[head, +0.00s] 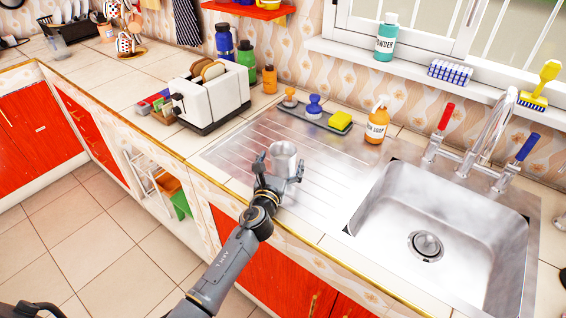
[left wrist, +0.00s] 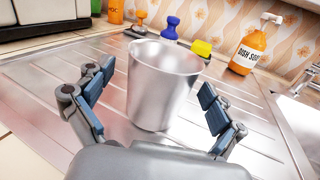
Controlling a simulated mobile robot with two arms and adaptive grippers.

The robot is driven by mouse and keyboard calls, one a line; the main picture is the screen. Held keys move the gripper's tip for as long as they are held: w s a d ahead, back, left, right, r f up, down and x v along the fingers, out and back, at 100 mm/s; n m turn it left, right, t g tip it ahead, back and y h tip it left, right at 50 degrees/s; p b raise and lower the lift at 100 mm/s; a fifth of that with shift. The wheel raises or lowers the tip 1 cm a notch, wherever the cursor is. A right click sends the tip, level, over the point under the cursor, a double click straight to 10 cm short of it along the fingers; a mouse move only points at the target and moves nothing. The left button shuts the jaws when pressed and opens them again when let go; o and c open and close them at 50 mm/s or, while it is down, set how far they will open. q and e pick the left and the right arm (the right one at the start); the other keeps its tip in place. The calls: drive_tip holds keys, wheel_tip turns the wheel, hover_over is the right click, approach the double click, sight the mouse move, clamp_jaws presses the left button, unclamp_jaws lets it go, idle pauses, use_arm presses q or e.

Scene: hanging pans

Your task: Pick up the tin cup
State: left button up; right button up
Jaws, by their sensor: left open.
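The tin cup (head: 284,158) is a plain silver cup standing upright on the metal draining board (head: 240,140), left of the sink. It shows large in the left wrist view (left wrist: 162,85), its spout-like rim edge towards the left. My left gripper (head: 279,172) reaches in from the front edge of the counter and is open. In the left wrist view its two blue-padded fingers (left wrist: 152,105) stand apart, one on each side of the cup's near part, with a gap visible on the right. The cup's base is partly close to the gripper's palm. My right gripper is not in view.
The sink (head: 430,230) with its tap lies to the right. Behind the cup is a tray (head: 315,118) with two stoppered items and a yellow sponge, beside an orange soap bottle (head: 377,124). A white toaster (head: 210,97) stands back left. The board around the cup is clear.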

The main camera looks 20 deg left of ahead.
use_arm(q)
drive_tip(key=shift+w+f, duration=0.1)
drive_tip(key=shift+w, duration=0.65)
drive_tip(key=shift+s, duration=0.1)
drive_tip(key=shift+c, duration=1.1)
drive_tip(key=c, duration=1.2)
